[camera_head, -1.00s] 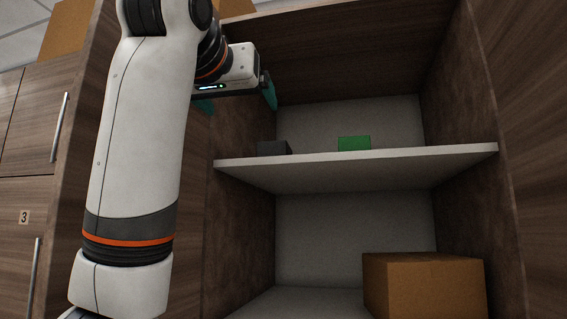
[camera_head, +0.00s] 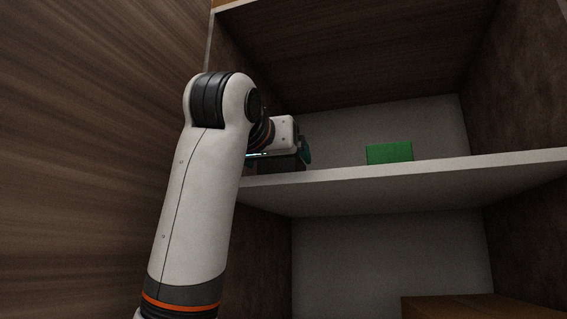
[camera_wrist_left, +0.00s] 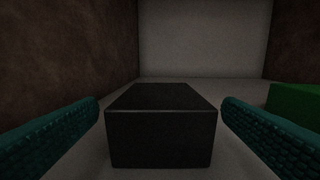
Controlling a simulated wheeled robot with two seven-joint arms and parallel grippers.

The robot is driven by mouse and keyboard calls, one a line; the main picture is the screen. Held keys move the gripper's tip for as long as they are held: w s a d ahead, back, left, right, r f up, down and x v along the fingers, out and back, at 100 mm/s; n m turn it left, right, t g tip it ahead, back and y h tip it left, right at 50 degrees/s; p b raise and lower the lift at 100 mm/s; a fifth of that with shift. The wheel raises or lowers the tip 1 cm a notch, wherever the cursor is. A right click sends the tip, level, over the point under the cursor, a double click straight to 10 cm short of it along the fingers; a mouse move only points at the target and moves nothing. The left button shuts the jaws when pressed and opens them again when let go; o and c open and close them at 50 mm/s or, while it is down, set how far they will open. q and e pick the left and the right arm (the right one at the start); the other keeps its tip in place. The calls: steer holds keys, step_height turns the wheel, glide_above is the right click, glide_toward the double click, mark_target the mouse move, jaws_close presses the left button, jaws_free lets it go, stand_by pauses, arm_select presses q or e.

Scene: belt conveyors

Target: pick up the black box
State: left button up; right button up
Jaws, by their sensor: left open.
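The black box (camera_wrist_left: 160,138) lies on the shelf in the left wrist view, centred between the two teal fingers of my left gripper (camera_wrist_left: 160,125). The fingers are open, one on each side of the box, with a visible gap on both sides. In the head view my left gripper (camera_head: 278,157) reaches into the upper compartment near its left wall. Part of the black box (camera_head: 283,164) shows there as a dark shape below the gripper, mostly hidden by it. My right gripper is not in view.
A green box (camera_head: 389,152) sits on the same shelf (camera_head: 420,182) to the right; its edge also shows in the left wrist view (camera_wrist_left: 296,103). A brown cardboard box (camera_head: 455,307) stands in the lower compartment. Wooden side walls close the space; the shelf between the boxes is clear.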

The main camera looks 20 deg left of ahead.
arm_select(q)
steer(key=w+p, duration=0.1)
steer(key=w+r+p, duration=0.1)
steer(key=shift+w+p, duration=0.15)
steer(key=shift+p, duration=0.2)
steer(key=w+p, duration=0.1)
steer(key=w, duration=0.1)
steer(key=shift+w+f+p, duration=0.15)
steer(key=shift+w+p, duration=0.15)
steer(key=shift+w, duration=0.05)
steer(key=shift+w+a+f, duration=0.1)
steer(key=shift+w, duration=0.05)
steer(key=c, duration=1.2)
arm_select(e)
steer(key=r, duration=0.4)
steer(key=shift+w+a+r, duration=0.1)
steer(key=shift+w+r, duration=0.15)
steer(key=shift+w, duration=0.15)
